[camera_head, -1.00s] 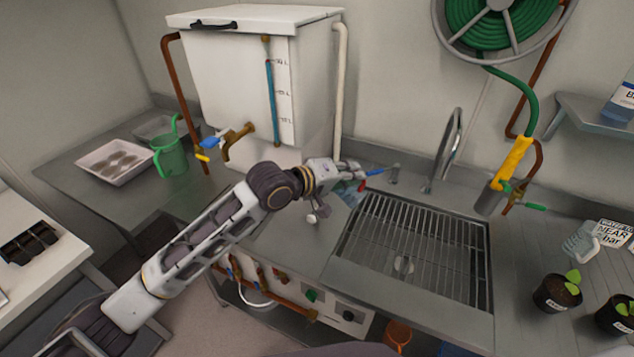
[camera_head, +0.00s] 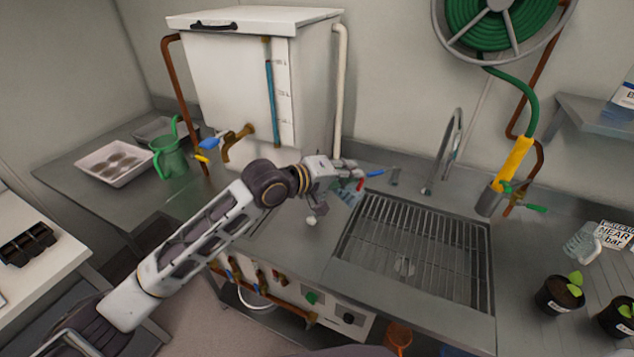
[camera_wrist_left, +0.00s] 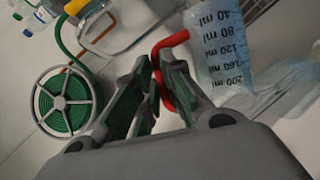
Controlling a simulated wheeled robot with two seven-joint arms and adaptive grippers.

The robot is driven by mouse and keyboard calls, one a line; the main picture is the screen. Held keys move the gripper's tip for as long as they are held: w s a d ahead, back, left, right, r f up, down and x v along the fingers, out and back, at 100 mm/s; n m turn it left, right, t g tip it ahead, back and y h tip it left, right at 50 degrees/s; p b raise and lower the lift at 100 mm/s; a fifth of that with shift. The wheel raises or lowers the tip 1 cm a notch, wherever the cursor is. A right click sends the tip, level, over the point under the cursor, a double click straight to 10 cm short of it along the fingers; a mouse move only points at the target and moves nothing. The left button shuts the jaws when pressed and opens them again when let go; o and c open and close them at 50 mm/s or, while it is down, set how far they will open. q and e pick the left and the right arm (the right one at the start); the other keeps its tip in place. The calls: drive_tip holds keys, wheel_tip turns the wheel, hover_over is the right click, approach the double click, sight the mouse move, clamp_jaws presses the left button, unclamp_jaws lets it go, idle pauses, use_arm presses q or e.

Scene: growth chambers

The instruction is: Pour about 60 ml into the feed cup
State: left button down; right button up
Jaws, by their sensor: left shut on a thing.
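My left gripper (camera_head: 352,172) is shut on the red handle (camera_wrist_left: 170,45) of a clear measuring jug (camera_wrist_left: 217,50). The jug is bluish, with black ml marks from 40 to 200. In the head view the jug (camera_head: 350,193) is partly hidden by my gripper, beside the sink's left back corner. A pale bluish, see-through shape (camera_wrist_left: 270,92) lies beside the jug in the wrist view; I cannot tell whether it is a cup or liquid. The jug's exact tilt and level are unclear. I cannot pick out the feed cup for certain. My right gripper is not in view.
The sink grid (camera_head: 420,245) is right of my gripper, with a tap (camera_head: 447,150) behind. A white tank (camera_head: 245,85), green can (camera_head: 171,158) and tray (camera_head: 113,162) stand left. A clear handled cup (camera_head: 582,243) and potted seedlings (camera_head: 558,294) stand right.

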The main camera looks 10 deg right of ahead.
use_arm(q)
drive_tip(key=shift+w+a+r+n+h+b, duration=0.3)
drive_tip(key=shift+r+n+b, duration=0.15)
drive_tip(key=shift+b, duration=0.25)
idle(0.7)
drive_tip(key=shift+w+a+r, duration=0.1)
drive_tip(key=shift+w+a, duration=0.05)
idle(0.4)
drive_tip(key=shift+s+d+f, duration=0.2)
drive_tip(key=shift+s+d, duration=0.05)
drive_tip(key=shift+s+d+m+p, duration=0.15)
drive_tip(key=shift+m+p, duration=0.1)
drive_tip(key=shift+p, duration=0.25)
drive_tip(key=shift+s+d+f+m+y+p, duration=0.35)
drive_tip(key=shift+f+m+y+p, duration=0.1)
drive_tip(key=shift+p, duration=0.3)
drive_tip(key=shift+s+d+f+m+y+p, duration=0.25)
drive_tip(key=shift+f+m+p, duration=0.1)
drive_tip(key=shift+f+p, duration=0.2)
drive_tip(key=shift+f, duration=0.2)
